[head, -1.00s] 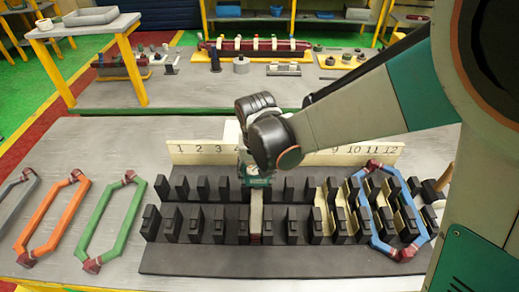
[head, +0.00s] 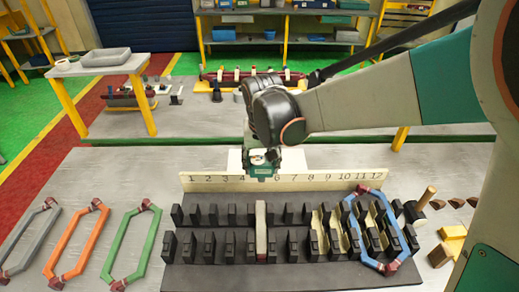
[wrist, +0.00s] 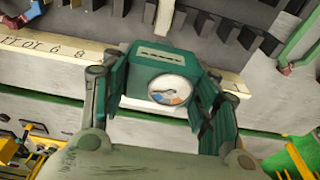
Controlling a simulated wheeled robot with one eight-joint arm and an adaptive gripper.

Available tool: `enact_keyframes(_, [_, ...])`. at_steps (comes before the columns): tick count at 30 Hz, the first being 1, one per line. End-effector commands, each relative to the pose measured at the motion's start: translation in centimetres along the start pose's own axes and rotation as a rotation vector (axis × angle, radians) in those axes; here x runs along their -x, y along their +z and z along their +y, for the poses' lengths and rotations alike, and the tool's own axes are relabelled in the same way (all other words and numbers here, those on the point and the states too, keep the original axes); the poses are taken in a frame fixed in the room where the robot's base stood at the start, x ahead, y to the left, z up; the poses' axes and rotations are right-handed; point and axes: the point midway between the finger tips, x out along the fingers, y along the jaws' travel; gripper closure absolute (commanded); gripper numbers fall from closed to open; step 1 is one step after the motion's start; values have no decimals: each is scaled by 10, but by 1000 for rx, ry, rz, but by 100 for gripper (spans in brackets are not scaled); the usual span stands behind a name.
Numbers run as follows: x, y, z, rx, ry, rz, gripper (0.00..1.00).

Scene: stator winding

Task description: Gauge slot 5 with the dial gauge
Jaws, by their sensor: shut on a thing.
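My gripper (head: 264,148) is shut on the dial gauge (head: 262,165), a green block with a round dial. In the wrist view the gauge (wrist: 158,62) sits between the fingers, its dial showing red and blue sectors; the reading is too small to tell. In the head view the gauge is at the number board (head: 330,184), covering the 5, and appears above its top edge. The black slotted stator block (head: 200,276) lies in front of the board.
A blue coil (head: 404,232) lies across the block's right slots, near cream liners (head: 335,238). Green (head: 127,243), orange (head: 73,243) and grey coils (head: 28,238) lie left. Wooden pieces (head: 452,240) are at right.

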Motion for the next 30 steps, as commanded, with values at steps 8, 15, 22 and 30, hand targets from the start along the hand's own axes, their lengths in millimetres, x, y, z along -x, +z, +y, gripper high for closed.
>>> enact_keyframes(8, [21,-7,4,-2,0,0,69])
enact_keyframes(15, [34,-9,4,-1,0,0,69])
enact_keyframes(22, [46,-11,4,-1,0,0,69])
enact_keyframes(30, [61,-14,3,-1,0,0,69])
